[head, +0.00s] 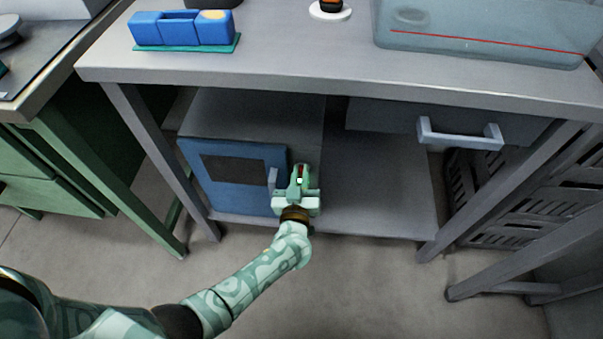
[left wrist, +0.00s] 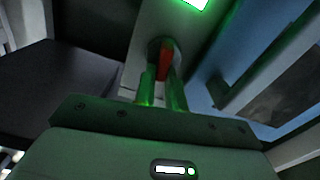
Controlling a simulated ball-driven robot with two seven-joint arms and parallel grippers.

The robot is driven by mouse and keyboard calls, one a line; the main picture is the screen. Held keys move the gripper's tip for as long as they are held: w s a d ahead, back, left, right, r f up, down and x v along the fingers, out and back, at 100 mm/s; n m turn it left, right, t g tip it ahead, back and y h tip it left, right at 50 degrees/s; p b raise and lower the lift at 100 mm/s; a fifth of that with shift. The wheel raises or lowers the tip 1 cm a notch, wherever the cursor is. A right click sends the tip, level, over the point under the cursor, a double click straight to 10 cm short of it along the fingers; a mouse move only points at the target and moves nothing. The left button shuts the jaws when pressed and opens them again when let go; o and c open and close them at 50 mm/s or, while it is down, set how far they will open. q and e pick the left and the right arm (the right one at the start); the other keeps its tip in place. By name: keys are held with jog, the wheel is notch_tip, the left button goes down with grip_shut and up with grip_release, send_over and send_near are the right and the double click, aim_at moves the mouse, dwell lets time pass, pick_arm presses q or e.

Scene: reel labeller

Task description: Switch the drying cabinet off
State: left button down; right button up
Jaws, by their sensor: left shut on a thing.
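The drying cabinet, a grey box with a blue door (head: 222,190) and a dark window, stands on the lower shelf under the bench. Its door looks closed. My left gripper (head: 299,178) is at the cabinet's front, just right of the door handle (head: 272,180). In the left wrist view, a red switch lever (left wrist: 166,58) sticks out of a dark round mount on the pale front panel. The left gripper's green fingers (left wrist: 162,88) are shut on this lever. A green-lit display (left wrist: 195,3) glows above it. The right gripper is not in view.
The bench top (head: 300,62) overhangs the cabinet. It carries a blue block holder (head: 182,28) and a clear bin (head: 470,30). A drawer handle (head: 460,138) juts out at right. The shelf (head: 375,190) right of the cabinet is bare.

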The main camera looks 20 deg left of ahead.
pick_arm(q)
jog(key=shift+n, duration=0.4)
jog(key=shift+s+a+f+n+b, duration=0.1)
jog(key=shift+a+f+n+b, duration=0.2)
jog(key=shift+n, duration=2.25)
jog(key=shift+s+a+f+n+b, duration=0.15)
jog(key=shift+f+n+b, duration=0.2)
jog(key=shift+n, duration=2.15)
jog(key=shift+a+f+n+b, duration=0.25)
jog(key=shift+f+n, duration=0.15)
jog(key=shift+n, duration=2.15)
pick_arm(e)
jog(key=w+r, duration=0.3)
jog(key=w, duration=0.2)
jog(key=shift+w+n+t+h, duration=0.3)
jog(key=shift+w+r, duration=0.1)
pick_arm(q)
jog(key=c, duration=1.5)
grip_release()
jog(key=shift+o, duration=0.2)
jog(key=shift+r, duration=0.1)
